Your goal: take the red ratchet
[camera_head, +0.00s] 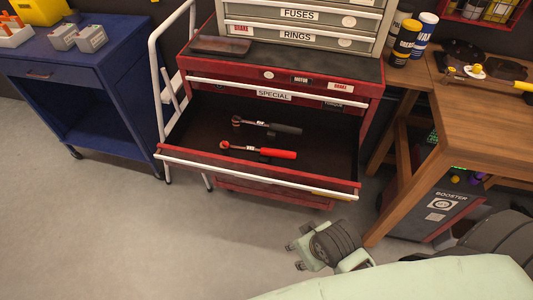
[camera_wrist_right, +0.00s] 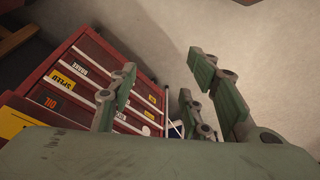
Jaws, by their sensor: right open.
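The red ratchet (camera_head: 258,150) lies in the open drawer (camera_head: 322,165) of the red tool chest in the head view. Its handle is red and its head points left. A black-handled ratchet (camera_head: 267,126) lies just behind it. My right gripper (camera_head: 294,256) is below and in front of the drawer, over the floor, open and empty. In the right wrist view its fingers (camera_wrist_right: 160,95) are spread apart, with the closed lower drawers of the chest behind them. The red ratchet does not show in that view. My left gripper is not in view.
A blue cart (camera_head: 90,95) stands at the left and a white ladder (camera_head: 160,90) beside the chest. A wooden workbench (camera_head: 490,125) is at the right, with a booster box (camera_head: 435,210) under it. Grey floor in front of the chest is clear.

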